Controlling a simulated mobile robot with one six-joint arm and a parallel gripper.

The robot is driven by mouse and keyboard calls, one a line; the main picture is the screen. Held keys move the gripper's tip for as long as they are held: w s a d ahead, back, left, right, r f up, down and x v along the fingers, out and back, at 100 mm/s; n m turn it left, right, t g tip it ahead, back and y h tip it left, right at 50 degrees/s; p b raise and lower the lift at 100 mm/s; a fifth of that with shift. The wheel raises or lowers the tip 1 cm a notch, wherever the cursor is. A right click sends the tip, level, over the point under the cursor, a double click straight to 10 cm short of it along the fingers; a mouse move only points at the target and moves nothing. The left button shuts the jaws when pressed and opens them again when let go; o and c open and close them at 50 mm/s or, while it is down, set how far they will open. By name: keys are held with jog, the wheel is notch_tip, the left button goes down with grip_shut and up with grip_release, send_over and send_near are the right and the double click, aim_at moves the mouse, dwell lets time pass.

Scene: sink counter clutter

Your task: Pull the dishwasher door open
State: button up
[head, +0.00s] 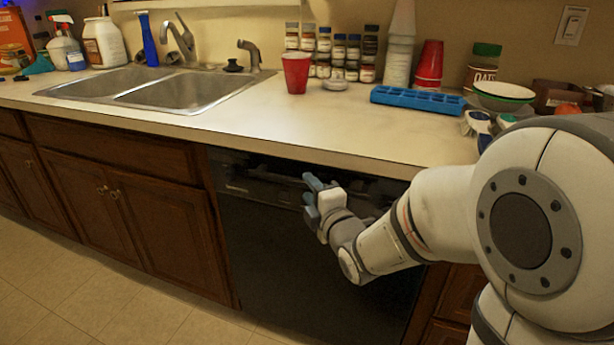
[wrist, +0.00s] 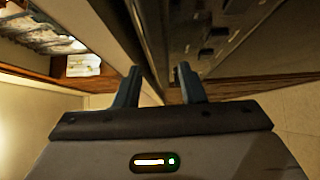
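The black dishwasher (head: 310,265) is set under the counter between wooden cabinets. Its door looks close to upright. A dark gap with unclear parts shows along its top, under the counter edge; whether the door is slightly ajar is hard to tell. My gripper (head: 312,197) is at the upper part of the door, just below the counter, and hides part of it. In the wrist view, the two fingers of my gripper (wrist: 159,84) are apart, with a visible gap between them. The dark control panel (wrist: 205,40) lies just beyond the right finger. Contact with the door cannot be told.
The counter (head: 290,125) overhangs above my gripper. It holds a red cup (head: 296,72), a blue tray (head: 417,100) and spice jars. A sink (head: 165,88) is at the left. The tiled floor (head: 100,295) before the cabinets is clear.

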aim_at(306, 187)
jog(key=shift+x, duration=1.7)
jog(key=shift+f, duration=0.1)
grip_shut()
